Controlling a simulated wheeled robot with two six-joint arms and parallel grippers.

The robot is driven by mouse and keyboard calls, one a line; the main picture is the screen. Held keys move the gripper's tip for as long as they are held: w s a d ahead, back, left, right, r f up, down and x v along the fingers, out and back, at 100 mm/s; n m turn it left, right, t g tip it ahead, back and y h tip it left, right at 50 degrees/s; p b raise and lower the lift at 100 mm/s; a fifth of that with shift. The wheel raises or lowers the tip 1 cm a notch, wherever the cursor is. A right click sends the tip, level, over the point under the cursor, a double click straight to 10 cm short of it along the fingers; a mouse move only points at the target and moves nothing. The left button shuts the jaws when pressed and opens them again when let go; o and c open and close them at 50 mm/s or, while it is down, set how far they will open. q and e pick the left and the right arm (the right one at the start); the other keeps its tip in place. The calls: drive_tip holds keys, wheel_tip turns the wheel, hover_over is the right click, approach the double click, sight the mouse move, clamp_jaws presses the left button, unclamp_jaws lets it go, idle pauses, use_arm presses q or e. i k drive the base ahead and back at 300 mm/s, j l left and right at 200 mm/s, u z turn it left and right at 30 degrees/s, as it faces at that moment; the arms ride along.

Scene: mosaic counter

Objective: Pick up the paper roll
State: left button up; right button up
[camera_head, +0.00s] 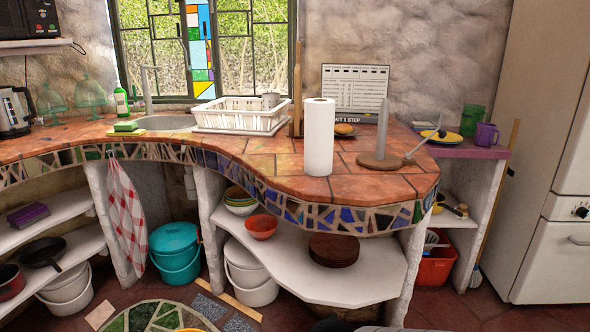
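The white paper roll (319,138) stands upright on the tiled mosaic counter (270,165), near its curved front edge. Its whole front side shows, and nothing covers it. To its right is a holder with a round wooden base (378,163) and a bare grey upright post (382,125). The roll stands apart from this post. Neither of my grippers is in view.
Behind the roll are a small plate with food (344,130) and a calendar-like board (355,90). A white dish rack (240,116) stands to the left. A ladle-like utensil (424,144) lies to the right. The counter just left of the roll is clear.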

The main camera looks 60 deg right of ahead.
sight(319, 112)
drive_tip(key=j+z, duration=0.1)
drive_tip(key=z, duration=0.8)
drive_tip(key=j+z, duration=0.15)
drive_tip(key=z, duration=0.75)
drive_tip(key=k+j+z, duration=0.1)
drive_tip(key=z, duration=0.35)
